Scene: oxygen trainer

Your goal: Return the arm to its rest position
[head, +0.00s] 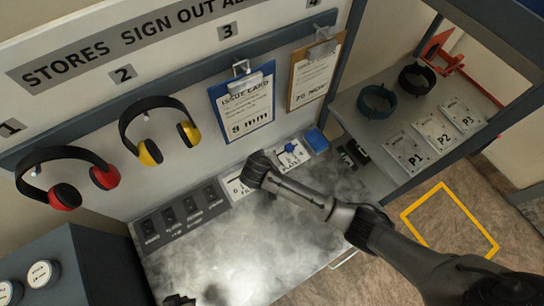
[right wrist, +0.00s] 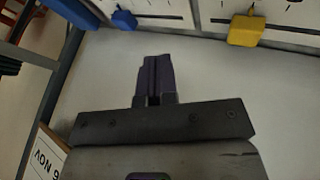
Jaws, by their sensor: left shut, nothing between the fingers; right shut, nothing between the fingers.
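My right arm (head: 320,200) reaches in from the lower right over the pale worktop (head: 230,265) in the head view. Its dark wrist end is above the row of cards at the back of the worktop; its fingers cannot be made out there. In the right wrist view my right gripper (right wrist: 152,75) is shut and empty, with a plain pale surface behind it. A dark piece of my left gripper (head: 179,299) shows at the bottom edge of the head view, low over the worktop; it is shut and holds nothing. Most of it is cut off.
Red ear defenders (head: 65,180), yellow ear defenders (head: 158,130) and an issue card clipboard (head: 243,103) hang on the back board. A blue box (head: 316,141) stands by the back edge. Right, a shelf (head: 375,128) holds dark rings and plates. A yellow floor outline (head: 450,222) is empty.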

